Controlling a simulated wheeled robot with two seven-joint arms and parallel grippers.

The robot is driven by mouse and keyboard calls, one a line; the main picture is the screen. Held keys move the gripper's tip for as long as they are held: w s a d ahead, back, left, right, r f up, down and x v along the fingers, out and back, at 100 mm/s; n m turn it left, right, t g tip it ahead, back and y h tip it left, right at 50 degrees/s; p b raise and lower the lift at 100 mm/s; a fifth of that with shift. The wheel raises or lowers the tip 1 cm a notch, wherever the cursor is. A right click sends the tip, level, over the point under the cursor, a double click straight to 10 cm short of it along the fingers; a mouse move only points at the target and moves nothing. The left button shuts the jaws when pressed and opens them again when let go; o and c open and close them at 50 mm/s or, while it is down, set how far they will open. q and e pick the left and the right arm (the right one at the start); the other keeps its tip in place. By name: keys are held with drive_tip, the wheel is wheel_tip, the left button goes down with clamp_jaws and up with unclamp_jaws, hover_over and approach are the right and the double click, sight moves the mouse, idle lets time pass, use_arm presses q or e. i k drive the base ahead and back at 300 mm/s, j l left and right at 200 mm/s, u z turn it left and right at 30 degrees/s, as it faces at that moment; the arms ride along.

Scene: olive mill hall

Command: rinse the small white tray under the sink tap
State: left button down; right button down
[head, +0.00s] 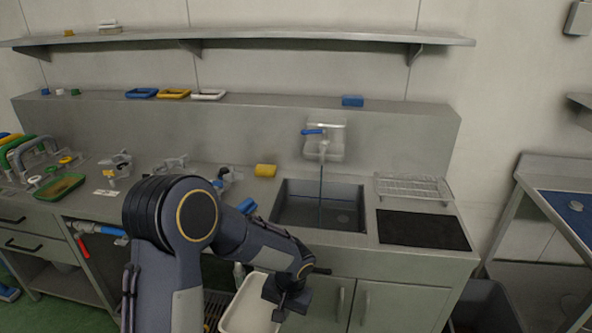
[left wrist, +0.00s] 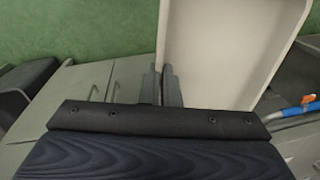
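The white tray (head: 247,308) is in front of the counter, below its top, at the bottom of the head view. It also fills the upper right of the left wrist view (left wrist: 225,50). My left gripper (head: 287,302) is at the tray's right edge. In the left wrist view its two fingers (left wrist: 161,85) are close together with the tray's wall between them. The sink (head: 290,205) is set in the counter, farther back. The tap (head: 323,148), with a blue lever (head: 313,131), stands behind it. A thin line, apparently water, runs from the spout into the basin. My right gripper is out of view.
A wire rack (head: 413,187) and black mat (head: 422,229) lie right of the sink. A yellow sponge (head: 265,170) and metal parts lie left of it. A dark bin (head: 487,305) stands at lower right.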

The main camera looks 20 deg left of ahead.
sight(324, 131)
drive_tip(key=i+l+u, duration=0.1)
drive_tip(key=u, duration=0.25)
drive_tip(key=i+l+u, duration=0.15)
drive_tip(key=u, duration=0.25)
drive_tip(key=i+l+u, duration=0.35)
drive_tip(key=k+j, duration=0.1)
drive_tip(key=j, duration=0.05)
